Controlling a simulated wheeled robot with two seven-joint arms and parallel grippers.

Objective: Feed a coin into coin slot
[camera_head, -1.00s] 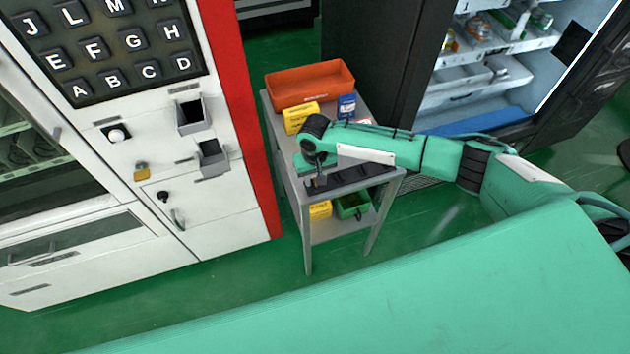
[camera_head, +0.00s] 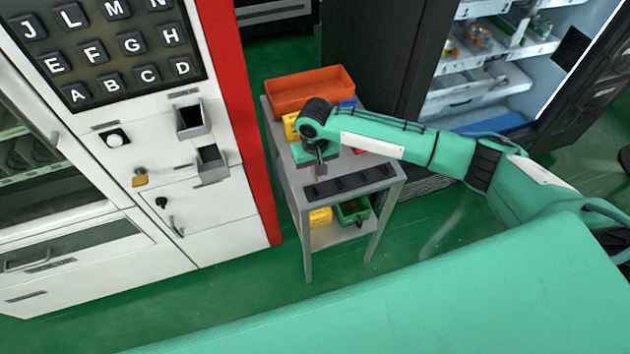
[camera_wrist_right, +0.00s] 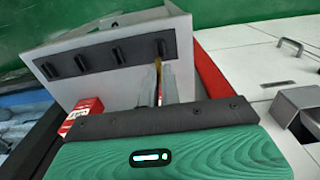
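My right gripper (camera_head: 319,176) points down over the near part of the grey cart, just above the black coin holder (camera_head: 350,183). In the right wrist view its two fingers (camera_wrist_right: 159,78) are close together around a thin gold edge, which looks like a coin (camera_wrist_right: 158,66). The coin's face is not visible. The black holder (camera_wrist_right: 92,58) with several small blocks lies beside the fingertips. The vending machine (camera_head: 215,215) stands to the left, with a white button and two grey open boxes on its front. I cannot make out which fitting is the coin slot. My left gripper is not in view.
The cart holds an orange bin (camera_head: 309,91) at its back and a yellow box (camera_head: 291,127). A green bin (camera_head: 352,210) sits on its lower shelf. The machine's red side (camera_head: 236,130) is close to the cart. An open fridge (camera_head: 480,75) stands behind right.

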